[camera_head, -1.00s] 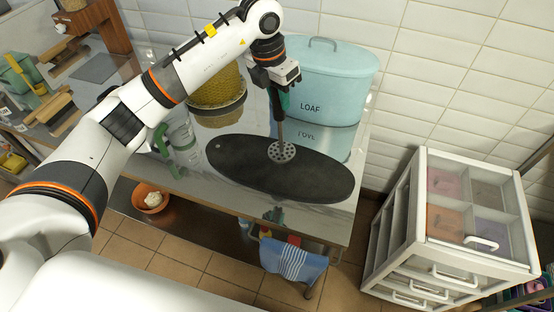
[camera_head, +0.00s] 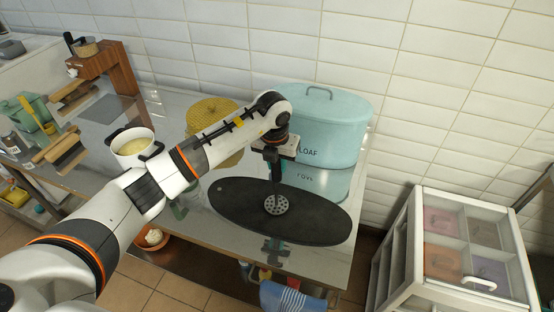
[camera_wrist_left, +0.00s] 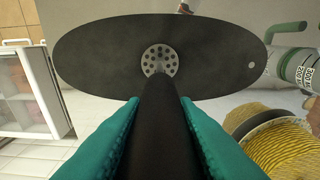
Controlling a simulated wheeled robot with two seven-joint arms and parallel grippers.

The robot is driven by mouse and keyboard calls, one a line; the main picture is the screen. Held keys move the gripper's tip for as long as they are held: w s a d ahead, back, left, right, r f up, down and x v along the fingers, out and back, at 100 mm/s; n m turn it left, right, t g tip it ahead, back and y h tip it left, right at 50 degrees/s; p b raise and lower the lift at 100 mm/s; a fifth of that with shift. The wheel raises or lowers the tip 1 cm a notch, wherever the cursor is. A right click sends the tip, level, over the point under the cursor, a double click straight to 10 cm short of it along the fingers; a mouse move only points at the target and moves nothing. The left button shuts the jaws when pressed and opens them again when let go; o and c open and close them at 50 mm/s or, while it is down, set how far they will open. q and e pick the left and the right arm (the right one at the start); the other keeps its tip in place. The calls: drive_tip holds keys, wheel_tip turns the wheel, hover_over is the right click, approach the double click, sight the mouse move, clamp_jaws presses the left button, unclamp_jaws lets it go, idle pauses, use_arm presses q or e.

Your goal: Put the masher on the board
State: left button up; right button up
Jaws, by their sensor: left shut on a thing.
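The masher (camera_head: 276,203) has a round perforated metal head and a dark shaft. It hangs upright, head down, over the middle of the dark oval board (camera_head: 235,198) on the shiny counter. My left gripper (camera_head: 273,158) is shut on its handle. In the left wrist view the green fingers of the gripper (camera_wrist_left: 160,140) flank the dark handle, and the masher head (camera_wrist_left: 159,61) shows against the board (camera_wrist_left: 95,55). I cannot tell for sure whether the head touches the board. My right gripper is not in view.
A pale blue loaf bin (camera_head: 325,125) stands behind the board by the tiled wall. A blue cloth (camera_head: 290,298) hangs at the front.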

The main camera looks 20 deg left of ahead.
use_arm(q)
drive_tip(key=shift+f, duration=0.15)
drive_tip(key=o, duration=1)
drive_tip(key=r+b, duration=0.1)
drive_tip(key=r, duration=0.2)
drive_tip(key=s+r+b, duration=0.1)
drive_tip(key=r, duration=0.3)
drive_tip(key=r+b, duration=0.1)
drive_tip(key=r, duration=0.2)
drive_tip(key=shift+s+r, duration=0.25)
drive_tip(key=shift+s, duration=0.05)
drive_tip(key=shift+s+r+b, duration=0.1)
drive_tip(key=shift+r+b, duration=0.2)
drive_tip(key=shift+r, duration=0.4)
